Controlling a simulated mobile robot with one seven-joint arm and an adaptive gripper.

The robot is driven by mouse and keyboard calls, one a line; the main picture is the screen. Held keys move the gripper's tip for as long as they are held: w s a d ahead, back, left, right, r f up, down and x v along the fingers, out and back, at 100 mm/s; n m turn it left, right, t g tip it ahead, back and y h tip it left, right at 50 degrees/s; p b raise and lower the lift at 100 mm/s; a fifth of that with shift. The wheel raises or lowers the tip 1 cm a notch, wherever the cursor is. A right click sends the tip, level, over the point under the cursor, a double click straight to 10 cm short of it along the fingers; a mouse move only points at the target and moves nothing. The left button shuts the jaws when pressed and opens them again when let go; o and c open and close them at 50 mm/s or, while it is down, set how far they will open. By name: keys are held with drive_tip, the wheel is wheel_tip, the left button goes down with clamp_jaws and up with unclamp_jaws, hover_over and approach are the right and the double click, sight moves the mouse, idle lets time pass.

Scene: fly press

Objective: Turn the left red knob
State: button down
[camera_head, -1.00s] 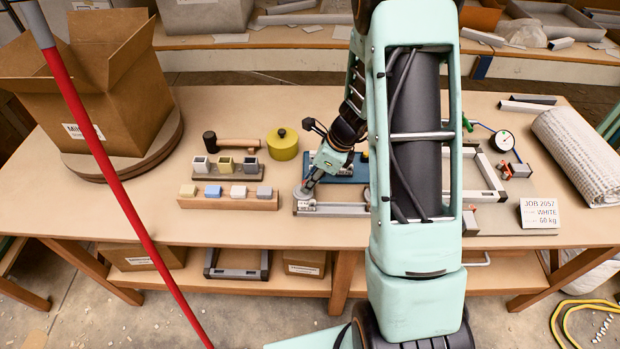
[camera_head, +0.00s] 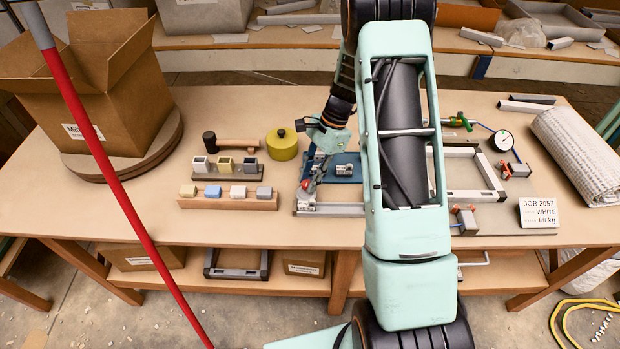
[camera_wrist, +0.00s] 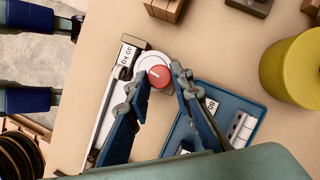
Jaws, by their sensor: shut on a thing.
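The left red knob (camera_head: 305,183) sits on a round pale base at the left end of the metal frame (camera_head: 335,210). It also shows in the wrist view (camera_wrist: 159,77), with a light pointer line on its top. My gripper (camera_head: 311,187) reaches down to it from above. In the wrist view, the fingers of my gripper (camera_wrist: 160,73) lie on either side of the knob and are shut on it.
A yellow round pot (camera_head: 282,144), a mallet (camera_head: 232,143) and block racks (camera_head: 228,202) stand to the left. A dial gauge (camera_head: 504,140) and a job card (camera_head: 539,213) are at the right.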

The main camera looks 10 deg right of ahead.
drive_tip(key=shift+n+g, duration=0.3)
drive_tip(key=shift+n, duration=0.5)
drive_tip(key=c, duration=1.7)
unclamp_jaws()
drive_tip(key=v, duration=1.2)
drive_tip(key=shift+w+a, duration=0.1)
drive_tip(key=shift+a, duration=0.1)
